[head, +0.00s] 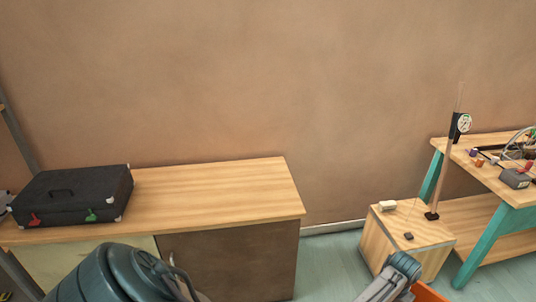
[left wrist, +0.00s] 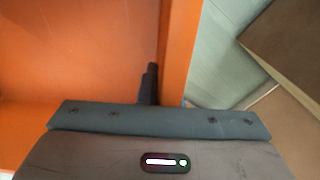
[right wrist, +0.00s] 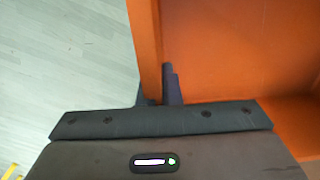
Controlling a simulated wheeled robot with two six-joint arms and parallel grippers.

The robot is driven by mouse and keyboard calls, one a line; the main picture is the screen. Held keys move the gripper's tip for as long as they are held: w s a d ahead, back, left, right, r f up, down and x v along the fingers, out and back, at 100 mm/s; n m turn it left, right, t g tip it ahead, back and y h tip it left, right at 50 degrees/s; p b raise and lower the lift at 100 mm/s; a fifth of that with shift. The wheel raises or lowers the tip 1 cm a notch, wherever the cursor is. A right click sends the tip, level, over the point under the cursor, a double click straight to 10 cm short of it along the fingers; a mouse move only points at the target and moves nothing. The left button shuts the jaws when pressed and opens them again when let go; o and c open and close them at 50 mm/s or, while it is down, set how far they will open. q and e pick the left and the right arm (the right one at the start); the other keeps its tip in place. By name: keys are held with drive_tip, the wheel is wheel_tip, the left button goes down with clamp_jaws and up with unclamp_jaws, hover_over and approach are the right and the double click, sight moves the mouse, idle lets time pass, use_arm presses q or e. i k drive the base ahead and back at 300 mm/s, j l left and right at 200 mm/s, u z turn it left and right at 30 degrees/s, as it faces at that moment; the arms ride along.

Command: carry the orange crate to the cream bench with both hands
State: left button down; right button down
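The orange crate (left wrist: 80,60) fills much of the left wrist view, and its wall runs between floor and interior. It also shows in the right wrist view (right wrist: 240,50); in the head view only an orange sliver (head: 428,293) shows at the bottom edge. My left gripper (left wrist: 165,90) is shut on one wall, with one dark finger inside and the outer finger mostly hidden. My right gripper (right wrist: 157,88) is shut on another wall, a finger on each side. A wood-topped bench (head: 220,190) with cream and brown front panels stands at left; it may be the cream bench.
A black case (head: 72,195) lies on the bench's left part; its right part is clear. A wooden box (head: 410,240) with a gauge on a post (head: 460,125) stands right of the bench. A teal-legged table (head: 490,215) with tools is at far right. Pale floor (head: 335,262) lies between.

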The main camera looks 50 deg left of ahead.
sight(222, 195)
drive_tip(key=u, duration=1.15)
